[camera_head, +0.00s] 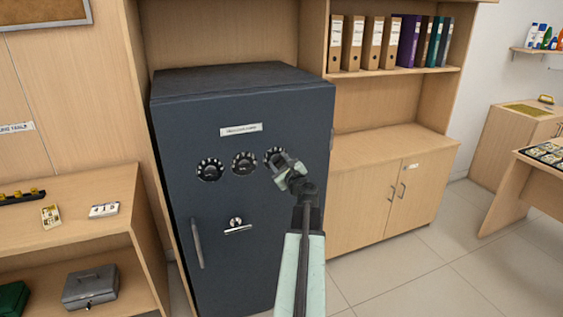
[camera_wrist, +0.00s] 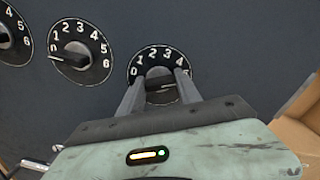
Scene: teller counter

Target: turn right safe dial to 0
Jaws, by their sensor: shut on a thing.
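The dark safe (camera_head: 290,215) has three dials in a row on its door. The right safe dial (camera_head: 271,153) is partly hidden by my gripper (camera_head: 280,164) in the head view. In the wrist view, the right dial (camera_wrist: 150,59) shows numbers from 0 at left over the top to 5 at right. My gripper (camera_wrist: 160,80) has one finger on each side of its dark knob (camera_wrist: 160,84) and is shut on it. A pale pointer mark on the knob seems to lie toward the right, near the 5 side, but the fingers partly cover it.
The middle dial (camera_wrist: 80,50) has its pointer at the left, near 0. The left dial (camera_head: 209,170) sits beyond it. A small handle (camera_head: 237,229) and a long pull handle (camera_head: 197,243) are lower on the door. A wooden cabinet (camera_head: 360,215) stands right of the safe.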

